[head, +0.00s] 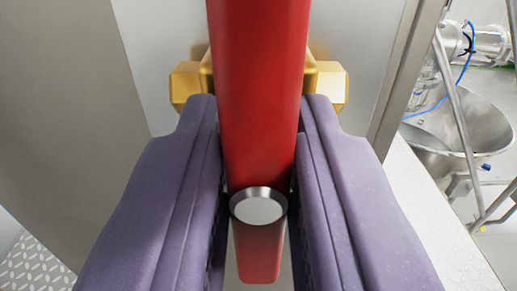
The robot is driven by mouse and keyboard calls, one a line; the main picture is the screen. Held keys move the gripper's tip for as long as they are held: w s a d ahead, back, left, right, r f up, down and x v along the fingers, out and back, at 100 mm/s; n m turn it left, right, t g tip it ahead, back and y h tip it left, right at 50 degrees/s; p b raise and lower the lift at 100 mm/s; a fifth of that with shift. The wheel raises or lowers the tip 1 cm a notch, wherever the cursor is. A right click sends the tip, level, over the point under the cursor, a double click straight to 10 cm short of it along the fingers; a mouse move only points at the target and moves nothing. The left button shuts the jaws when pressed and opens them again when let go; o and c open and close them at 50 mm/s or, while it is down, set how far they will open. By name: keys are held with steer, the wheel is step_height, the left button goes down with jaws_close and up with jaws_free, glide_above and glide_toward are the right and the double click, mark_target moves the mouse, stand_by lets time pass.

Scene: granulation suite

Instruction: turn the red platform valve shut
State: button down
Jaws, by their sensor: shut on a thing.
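The red valve handle (256,90) runs up and down through the middle of the head view, toward the top edge. A round silver cap (258,207) sits near its lower end, and a narrower red tip shows below it. A brass valve body (187,86) shows behind the handle, on both sides of it. My gripper (258,165) has a purple padded finger on each side of the handle and is shut on it. The pads hide the handle's sides, and its top end is out of frame.
Grey metal panels (60,90) stand behind and to the left. A pale ledge (430,215) runs down the right side. Beyond it are a steel bowl-shaped vessel (470,125), a slanted rail (452,85) and a blue hose (462,72). Patterned metal plate (35,262) shows at lower left.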

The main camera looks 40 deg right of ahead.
stand_by(0.4)
steer(key=c, duration=1)
jaws_free()
steer(key=b+v, duration=0.1)
steer(key=v, duration=0.6)
steer(key=shift+s+a, duration=0.3)
steer(key=shift+f, duration=0.1)
